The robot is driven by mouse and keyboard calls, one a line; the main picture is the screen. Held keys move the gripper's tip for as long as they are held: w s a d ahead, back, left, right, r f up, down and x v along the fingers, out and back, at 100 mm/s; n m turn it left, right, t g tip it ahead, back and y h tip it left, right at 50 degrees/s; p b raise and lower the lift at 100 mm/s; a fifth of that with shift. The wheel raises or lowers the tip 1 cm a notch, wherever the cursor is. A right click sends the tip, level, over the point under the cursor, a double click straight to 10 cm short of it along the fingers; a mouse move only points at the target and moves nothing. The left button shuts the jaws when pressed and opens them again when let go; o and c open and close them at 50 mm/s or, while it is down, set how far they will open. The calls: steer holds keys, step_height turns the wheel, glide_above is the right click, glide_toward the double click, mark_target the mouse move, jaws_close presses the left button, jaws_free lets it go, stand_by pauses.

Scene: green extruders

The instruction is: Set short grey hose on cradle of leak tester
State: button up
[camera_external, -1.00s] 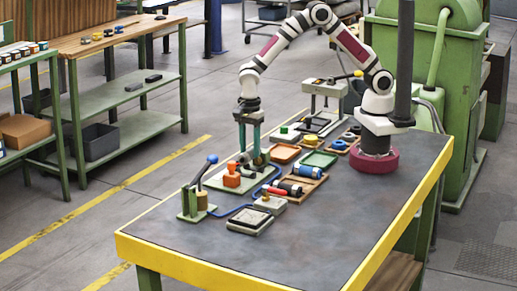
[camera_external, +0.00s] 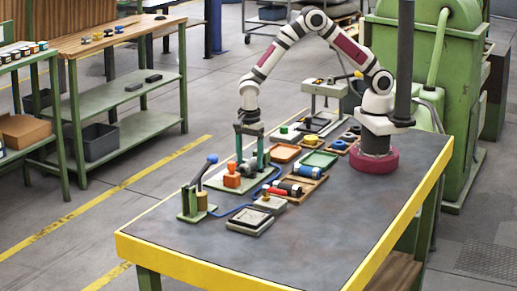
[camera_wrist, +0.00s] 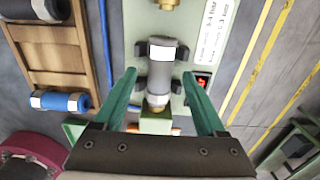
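The short grey hose (camera_wrist: 166,72), with a white band and a brass end, lies on the leak tester (camera_wrist: 137,22) between the dark brackets of the cradle (camera_wrist: 181,54). My gripper (camera_wrist: 159,77) is open, with one green finger on each side of the hose and a visible gap to it. In the external view my gripper (camera_external: 251,162) is low over the leak tester's pale green base (camera_external: 214,184), and the hose is small there, partly hidden by the fingers. The underside of the hose is hidden.
A wooden tray (camera_wrist: 85,57) with a dark hose (camera_wrist: 35,10) and a blue hose (camera_wrist: 60,101) lies beside the tester. A lever fixture (camera_external: 194,202) and a grey scale-like box (camera_external: 249,221) stand nearer the front. The table's front right is clear.

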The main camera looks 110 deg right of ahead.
step_height(320, 180, up, 15)
steer(key=s+a+r+n+y, duration=0.1)
steer(key=s+a+r+n, duration=0.15)
steer(key=s+n, duration=0.4)
steer(key=s+a+r+n, duration=0.1)
steer(key=s+r+n, duration=0.3)
steer(key=s, duration=0.5)
steer(key=s+a+f+n, duration=0.2)
steer(key=s+f+n, duration=0.1)
steer(key=s+n, duration=0.8)
steer(key=shift+s+y, duration=0.4)
steer(key=shift+s, duration=0.8)
